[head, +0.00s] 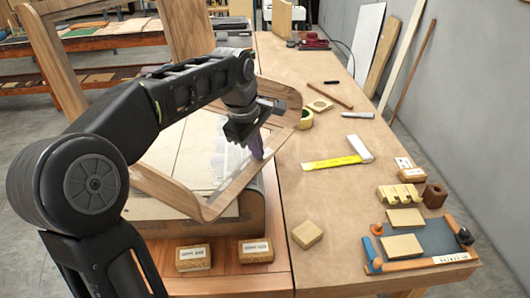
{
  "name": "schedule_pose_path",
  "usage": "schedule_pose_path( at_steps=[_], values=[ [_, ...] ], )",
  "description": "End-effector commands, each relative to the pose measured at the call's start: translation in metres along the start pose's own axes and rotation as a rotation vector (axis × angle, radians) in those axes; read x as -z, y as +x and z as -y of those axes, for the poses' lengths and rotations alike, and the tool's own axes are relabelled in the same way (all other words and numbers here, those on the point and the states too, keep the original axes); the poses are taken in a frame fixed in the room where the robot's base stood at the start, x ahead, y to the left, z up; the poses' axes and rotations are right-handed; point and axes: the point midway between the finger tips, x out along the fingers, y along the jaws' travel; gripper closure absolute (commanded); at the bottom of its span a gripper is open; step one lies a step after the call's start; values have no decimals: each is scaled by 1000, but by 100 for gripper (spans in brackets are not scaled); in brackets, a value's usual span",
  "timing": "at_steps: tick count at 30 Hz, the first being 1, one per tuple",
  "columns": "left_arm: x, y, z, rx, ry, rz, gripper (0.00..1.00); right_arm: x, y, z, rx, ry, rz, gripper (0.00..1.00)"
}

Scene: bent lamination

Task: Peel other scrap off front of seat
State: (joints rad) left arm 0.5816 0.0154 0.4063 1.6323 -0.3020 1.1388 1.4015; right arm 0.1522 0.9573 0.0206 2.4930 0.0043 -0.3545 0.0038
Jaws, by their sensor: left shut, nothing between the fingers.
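The bent wooden seat (233,190) lies over a bulky wooden form at the left of the bench, its curved edge facing right. Pale, greyish film-like patches (222,168) show inside it; I cannot tell their exact outlines. My left gripper (257,152) points down over the right part of the seat, near its curved edge. It is shut with nothing held. A small purplish piece shows at its fingertips; I cannot tell whether it is scrap or part of the fingers. My left arm hides part of the seat. My right gripper is out of view.
Two labelled sanding blocks (194,258) lie in front of the form. A plain block (307,234), a yellow square (331,163), a tape roll (306,119) and a blue mat (425,242) with blocks are on the bench. Its middle is mostly clear.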

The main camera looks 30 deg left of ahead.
Motion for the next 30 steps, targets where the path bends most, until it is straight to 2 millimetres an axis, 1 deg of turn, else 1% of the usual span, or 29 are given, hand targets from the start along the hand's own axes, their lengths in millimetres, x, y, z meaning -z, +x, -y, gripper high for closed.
schedule_pose_path(
  at_steps=[1,8,11,30],
  values=[
    [0,-3,0,1,0,0,100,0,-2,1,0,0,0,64],
    [0,-3,-1,0,0,-1,100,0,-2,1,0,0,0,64],
    [0,-7,-2,-1,0,-1,100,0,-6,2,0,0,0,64],
    [0,-54,-18,-2,0,-1,100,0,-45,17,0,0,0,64]
  ],
)
